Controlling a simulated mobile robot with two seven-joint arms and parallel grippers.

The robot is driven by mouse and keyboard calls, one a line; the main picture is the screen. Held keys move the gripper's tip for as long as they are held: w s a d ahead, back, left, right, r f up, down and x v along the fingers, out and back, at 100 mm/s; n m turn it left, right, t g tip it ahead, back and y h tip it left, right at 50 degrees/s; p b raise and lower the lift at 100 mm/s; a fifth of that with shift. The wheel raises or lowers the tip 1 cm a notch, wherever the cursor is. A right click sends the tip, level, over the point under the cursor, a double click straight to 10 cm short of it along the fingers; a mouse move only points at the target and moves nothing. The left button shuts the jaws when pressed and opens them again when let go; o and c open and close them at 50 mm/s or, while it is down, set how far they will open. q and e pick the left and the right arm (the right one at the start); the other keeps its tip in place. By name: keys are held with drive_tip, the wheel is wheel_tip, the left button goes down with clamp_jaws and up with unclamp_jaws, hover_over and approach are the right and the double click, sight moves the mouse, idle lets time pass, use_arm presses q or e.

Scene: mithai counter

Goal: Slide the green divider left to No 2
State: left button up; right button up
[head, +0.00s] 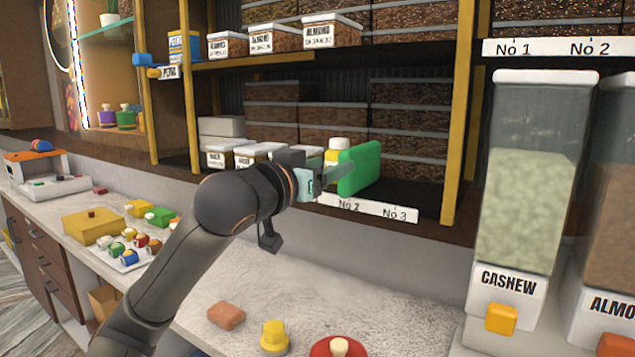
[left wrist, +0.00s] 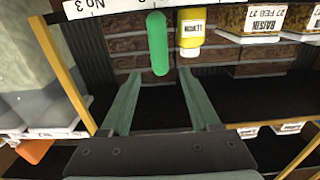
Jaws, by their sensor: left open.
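The green divider (head: 360,168) stands upright on the lower shelf, above the label strip (head: 385,211) between its No 2 and No 3 marks. My left gripper (head: 340,174) is in front of the shelf, reaching in from the left toward the divider. In the left wrist view the divider (left wrist: 158,43) appears between the two open fingertips (left wrist: 160,74), with a gap on both sides. The strip's No 3 mark (left wrist: 88,5) shows upside down there. My right gripper is in neither view.
White-labelled boxes (head: 245,153) stand further left. Stacked dark boxes (head: 410,125) fill the shelf behind. A cashew dispenser (head: 520,190) stands on the right.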

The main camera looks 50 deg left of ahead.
use_arm(q)
drive_tip(key=shift+b+v, duration=0.3)
drive_tip(key=shift+v, duration=1.35)
drive_tip(key=shift+f, duration=0.1)
